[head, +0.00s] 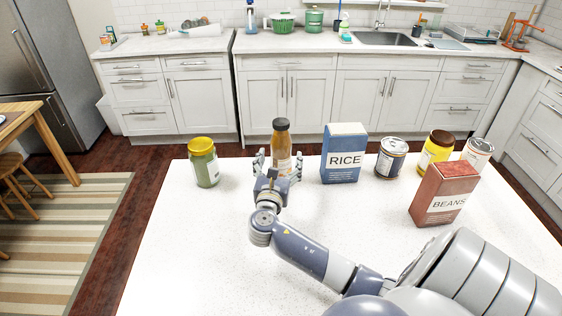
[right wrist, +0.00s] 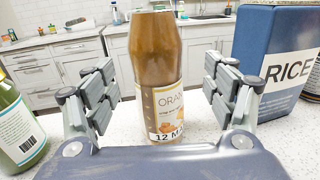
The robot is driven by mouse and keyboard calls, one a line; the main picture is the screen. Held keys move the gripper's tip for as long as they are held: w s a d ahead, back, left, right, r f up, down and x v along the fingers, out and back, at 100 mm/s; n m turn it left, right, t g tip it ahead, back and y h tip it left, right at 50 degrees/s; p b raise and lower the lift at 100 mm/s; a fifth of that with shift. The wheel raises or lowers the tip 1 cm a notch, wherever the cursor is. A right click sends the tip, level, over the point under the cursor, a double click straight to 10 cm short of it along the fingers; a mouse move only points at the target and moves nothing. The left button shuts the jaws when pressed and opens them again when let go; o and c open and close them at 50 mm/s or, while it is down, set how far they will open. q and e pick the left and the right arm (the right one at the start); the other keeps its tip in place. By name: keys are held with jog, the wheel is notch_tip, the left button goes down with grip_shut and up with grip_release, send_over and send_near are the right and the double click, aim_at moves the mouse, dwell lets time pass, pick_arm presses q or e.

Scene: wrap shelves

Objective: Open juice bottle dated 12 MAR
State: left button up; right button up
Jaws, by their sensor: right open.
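The juice bottle (head: 281,140) is brown-orange with a dark cap and stands upright on the white counter. In the right wrist view the bottle (right wrist: 156,65) has a label reading "ORAN…" and "12 M…"; the rest of the label is cut off and its cap is out of that view. My right gripper (head: 277,162) is open, with one finger to each side of the bottle. In the wrist view, gaps show between the fingers (right wrist: 160,95) and the bottle. My left gripper is not in view.
A green jar with a yellow lid (head: 203,162) stands left of the bottle. A blue RICE box (head: 343,153) stands close on the right. Farther right are a can (head: 391,158), a yellow jar (head: 435,151), another can (head: 477,152) and a BEANS box (head: 444,194). The front-left counter (head: 190,250) is clear.

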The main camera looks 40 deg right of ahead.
aim_at(281, 145)
jog(key=shift+w+d+r+b, duration=0.15)
jog(key=shift+w+d+b, duration=0.2)
jog(key=shift+w+d, duration=0.15)
jog(key=b+x, duration=0.2)
jog(key=x, duration=0.1)
jog(key=shift+w+r, duration=0.15)
jog(key=shift+r, duration=0.05)
jog(key=shift+w+d+r, duration=0.1)
jog(key=shift+w+d, duration=0.2)
jog(key=shift+d, duration=0.15)
jog(key=shift+s+r, duration=0.1)
jog(key=shift+a, duration=0.1)
jog(key=c, duration=0.5)
grip_shut()
jog(key=shift+r, duration=0.1)
